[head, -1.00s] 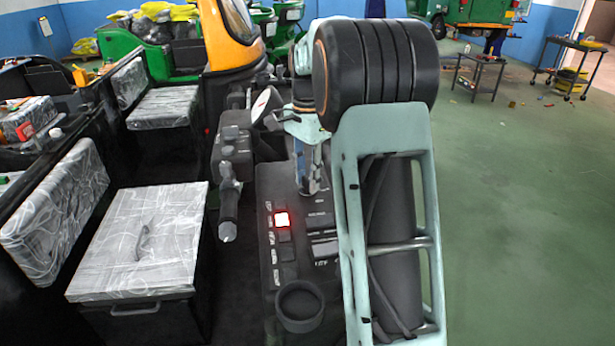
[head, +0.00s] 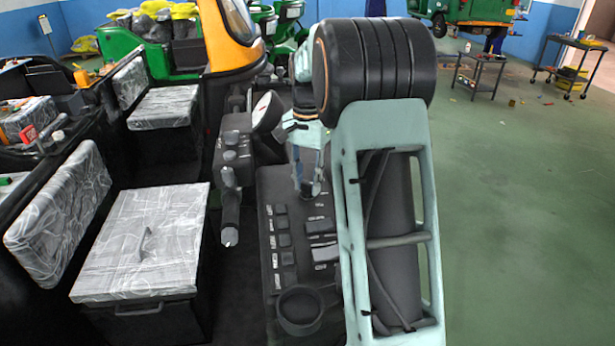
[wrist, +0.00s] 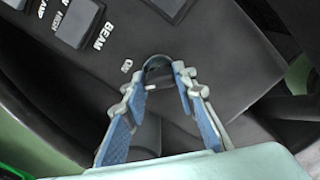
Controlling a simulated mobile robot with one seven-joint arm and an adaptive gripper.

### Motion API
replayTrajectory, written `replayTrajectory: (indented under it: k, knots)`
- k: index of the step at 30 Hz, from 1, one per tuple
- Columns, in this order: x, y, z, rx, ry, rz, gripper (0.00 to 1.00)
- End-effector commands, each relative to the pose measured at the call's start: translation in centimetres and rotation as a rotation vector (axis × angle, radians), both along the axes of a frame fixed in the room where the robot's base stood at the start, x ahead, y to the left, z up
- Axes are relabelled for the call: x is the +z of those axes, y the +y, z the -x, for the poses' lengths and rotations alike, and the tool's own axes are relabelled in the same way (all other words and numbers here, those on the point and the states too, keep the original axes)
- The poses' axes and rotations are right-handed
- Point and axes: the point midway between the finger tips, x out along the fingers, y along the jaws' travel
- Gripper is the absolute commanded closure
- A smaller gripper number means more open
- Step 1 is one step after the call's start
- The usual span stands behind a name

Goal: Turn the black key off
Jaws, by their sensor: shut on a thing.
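The black key (wrist: 160,74) is at the dark panel, between my fingertips in the wrist view, next to a printed "ON" label. Much of it is hidden by the fingers. My gripper (wrist: 166,84), with blue pads, is shut on it. In the head view my gripper (head: 309,178) reaches down to the top of the dash panel (head: 266,215), and the key is mostly hidden there. No switch on the panel is lit.
Black switches (head: 284,240) and a round cup holder (head: 299,306) are on the panel. A handlebar grip (head: 230,220) and a gauge (head: 267,112) stand to the left. A plastic-wrapped seat (head: 145,240) is further left.

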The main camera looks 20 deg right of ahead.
Motion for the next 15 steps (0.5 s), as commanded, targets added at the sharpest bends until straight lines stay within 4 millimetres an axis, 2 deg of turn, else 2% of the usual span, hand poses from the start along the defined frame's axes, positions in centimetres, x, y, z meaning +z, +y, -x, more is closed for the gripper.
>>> replayTrajectory:
  k: [15]
  knots:
    - [0.17, -0.08, -0.04, 0.454, -0.002, 0.001, 0.98]
